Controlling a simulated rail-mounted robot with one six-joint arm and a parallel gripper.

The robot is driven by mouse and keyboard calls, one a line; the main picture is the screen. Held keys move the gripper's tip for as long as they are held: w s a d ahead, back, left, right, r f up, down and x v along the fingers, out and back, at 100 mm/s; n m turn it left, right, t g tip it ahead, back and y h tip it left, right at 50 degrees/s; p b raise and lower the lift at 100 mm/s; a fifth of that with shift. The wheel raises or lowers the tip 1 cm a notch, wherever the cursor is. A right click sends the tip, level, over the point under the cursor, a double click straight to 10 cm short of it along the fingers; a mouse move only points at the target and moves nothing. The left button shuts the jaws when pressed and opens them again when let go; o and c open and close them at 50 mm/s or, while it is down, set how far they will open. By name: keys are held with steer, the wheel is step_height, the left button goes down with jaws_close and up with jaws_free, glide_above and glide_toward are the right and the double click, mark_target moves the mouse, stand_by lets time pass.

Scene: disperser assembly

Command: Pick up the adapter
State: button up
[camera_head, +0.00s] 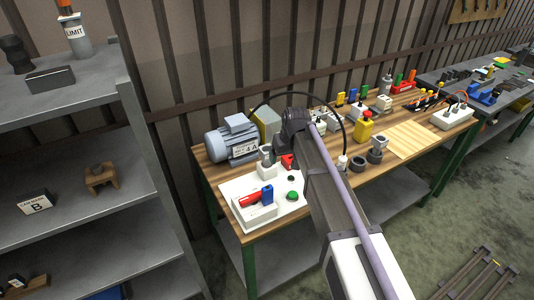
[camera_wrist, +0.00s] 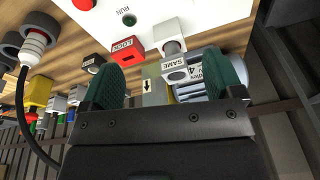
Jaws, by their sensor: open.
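No part is labelled as the adapter, so I cannot tell for sure which it is. My gripper (camera_wrist: 166,80) is open, with green finger pads apart and nothing held between them. Between the fingers, beyond them, shows a grey-yellow block with a black down arrow (camera_wrist: 152,92). A red block marked LOCK (camera_wrist: 128,52) is near the left finger. In the head view my arm's dark end is over the workbench, and the fingertips are hidden.
A blue-grey motor (camera_head: 231,140) stands at the bench's left, close to my gripper. A white panel (camera_head: 236,188) with a green button (camera_head: 292,195) lies in front. Dark rings (camera_head: 357,164), a yellow bottle (camera_head: 363,130) and a black cable (camera_head: 342,118) are to the right. Shelves (camera_head: 130,235) stand left.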

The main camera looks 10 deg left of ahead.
steer(key=n+t+y, duration=0.1)
steer(key=n+t, duration=0.1)
glide_toward(267, 149)
step_height(267, 149, up, 2)
steer(key=s, duration=0.2)
steer(key=b+x, duration=0.1)
steer(key=b, duration=0.1)
steer(key=b+x, duration=0.1)
steer(key=x, duration=0.1)
steer(key=b+x, duration=0.2)
steer(key=shift+s+d+f+b, duration=0.15)
steer(key=shift+s+d+b, duration=0.1)
steer(key=shift+d+b, duration=0.1)
steer(key=shift+w+a+f, duration=0.1)
steer(key=shift+f, duration=0.05)
steer(key=b+x, duration=0.5)
steer(key=shift+a, duration=0.1)
steer(key=shift+r, duration=0.25)
steer(key=shift+c, duration=0.3)
steer(key=c, duration=1.4)
steer(key=shift+p, duration=0.3)
